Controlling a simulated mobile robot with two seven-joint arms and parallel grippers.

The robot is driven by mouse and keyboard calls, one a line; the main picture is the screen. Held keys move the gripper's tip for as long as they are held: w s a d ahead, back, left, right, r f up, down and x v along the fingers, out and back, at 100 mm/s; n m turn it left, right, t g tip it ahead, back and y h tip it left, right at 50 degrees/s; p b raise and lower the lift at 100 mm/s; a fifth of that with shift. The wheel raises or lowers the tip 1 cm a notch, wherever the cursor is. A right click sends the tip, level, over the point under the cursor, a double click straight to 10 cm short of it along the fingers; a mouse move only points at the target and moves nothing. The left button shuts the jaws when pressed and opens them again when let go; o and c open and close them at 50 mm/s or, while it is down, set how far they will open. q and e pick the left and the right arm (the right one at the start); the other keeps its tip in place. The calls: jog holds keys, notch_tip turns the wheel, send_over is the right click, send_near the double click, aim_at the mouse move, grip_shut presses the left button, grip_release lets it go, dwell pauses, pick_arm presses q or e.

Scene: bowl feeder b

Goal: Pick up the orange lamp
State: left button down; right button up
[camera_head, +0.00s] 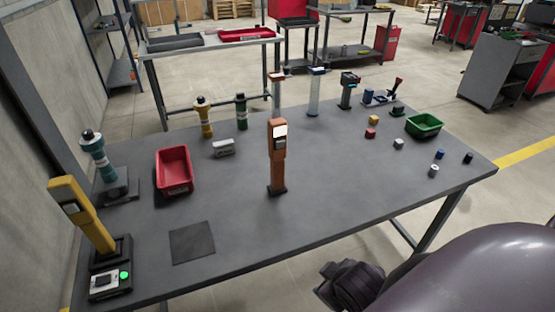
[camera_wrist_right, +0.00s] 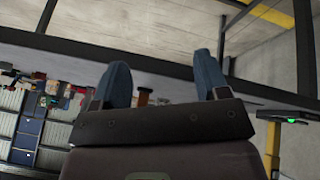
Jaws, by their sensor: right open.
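The orange lamp (camera_head: 277,160) stands upright near the middle of the grey table, on a small dark base, with a white panel near its top. My right gripper (camera_head: 343,287) is at the bottom of the head view, off the table's front edge, well short of the lamp. In the right wrist view its two blue-grey fingers (camera_wrist_right: 161,72) are spread apart with nothing between them. A small orange-brown part (camera_wrist_right: 145,96), probably the lamp, shows beyond the gripper in that view, mostly hidden by it. My left gripper is not in view.
A red bin (camera_head: 174,171), a dark mat (camera_head: 192,242) and a yellow post (camera_head: 82,215) with a green light lie left. Small cubes and a green bin (camera_head: 424,125) are right. The table in front of the lamp is clear.

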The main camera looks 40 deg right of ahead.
jog(key=w+d+r+n+t+h, duration=0.1)
jog(key=w+d+n+t+h, duration=0.1)
jog(key=w+d+n+h, duration=0.25)
jog(key=n+t+h, duration=0.1)
jog(key=n+t, duration=0.7)
jog(key=n, duration=0.9)
send_near(280, 179)
jog(key=s+d, duration=0.4)
jog(key=shift+s+d+r, duration=0.2)
jog(key=shift+s+d, duration=0.2)
jog(key=w+n+y, duration=0.1)
jog(key=n, duration=0.1)
jog(key=w+a+n+t+y, duration=0.1)
jog(key=n, duration=0.2)
jog(key=w+f+n+t+y, duration=0.1)
jog(key=w+n, duration=0.1)
jog(key=n, duration=0.1)
jog(key=shift+a+n, duration=0.25)
jog(key=shift+a, duration=0.15)
jog(key=shift+w+a+f+n+y, duration=0.2)
jog(key=shift+n+y, duration=0.25)
jog(key=shift+n, duration=0.25)
jog(key=shift+w+n, duration=0.25)
jog(key=shift+n, duration=0.05)
jog(key=x, duration=1)
jog(key=shift+w+r, duration=0.3)
